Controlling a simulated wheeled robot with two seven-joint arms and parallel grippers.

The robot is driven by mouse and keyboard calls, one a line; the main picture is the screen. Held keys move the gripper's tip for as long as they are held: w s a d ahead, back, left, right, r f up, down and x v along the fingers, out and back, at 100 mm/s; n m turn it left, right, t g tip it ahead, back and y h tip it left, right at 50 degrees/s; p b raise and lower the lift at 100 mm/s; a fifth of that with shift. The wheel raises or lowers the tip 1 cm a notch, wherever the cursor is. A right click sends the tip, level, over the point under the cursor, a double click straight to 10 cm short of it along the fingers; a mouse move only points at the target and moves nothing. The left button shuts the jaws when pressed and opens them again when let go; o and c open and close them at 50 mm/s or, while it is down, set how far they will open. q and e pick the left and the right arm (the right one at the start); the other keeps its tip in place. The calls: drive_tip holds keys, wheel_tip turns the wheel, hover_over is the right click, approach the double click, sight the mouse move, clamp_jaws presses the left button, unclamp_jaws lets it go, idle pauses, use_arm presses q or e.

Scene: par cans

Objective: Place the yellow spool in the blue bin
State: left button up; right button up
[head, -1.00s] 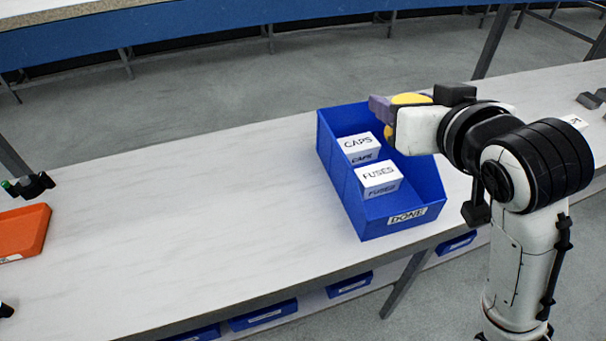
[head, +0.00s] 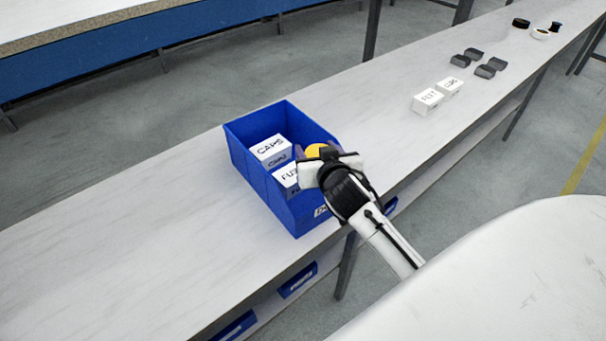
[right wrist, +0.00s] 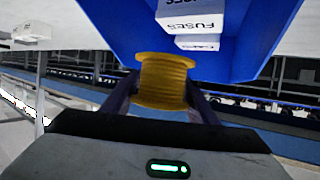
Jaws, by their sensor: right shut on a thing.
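The blue bin (head: 252,161) stands on the long white table in the head view, with a white CAPS box and a white FUSES box inside. My right gripper (head: 316,156) is at the bin's right side, over its rim area. It is shut on the yellow spool (head: 316,150), which is mostly hidden by the gripper in the head view. In the right wrist view the spool (right wrist: 165,80) sits between the two fingers, with the blue bin (right wrist: 122,30) just beyond it. I cannot tell whether the spool touches the bin. My left gripper is not in view.
The CAPS box (head: 271,149) and FUSES box (head: 287,178) take up the bin's left and front. The table left of the bin is clear.

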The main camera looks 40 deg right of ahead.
wheel_tip(320, 180, down, 7)
drive_tip(key=shift+a+f+b, duration=0.1)
drive_tip(key=shift+f+b, duration=0.1)
drive_tip(key=shift+b, duration=0.3)
drive_tip(key=shift+f+b, duration=0.5)
drive_tip(key=shift+f, duration=0.1)
drive_tip(key=o, duration=1.2)
drive_tip(key=shift+r, duration=0.1)
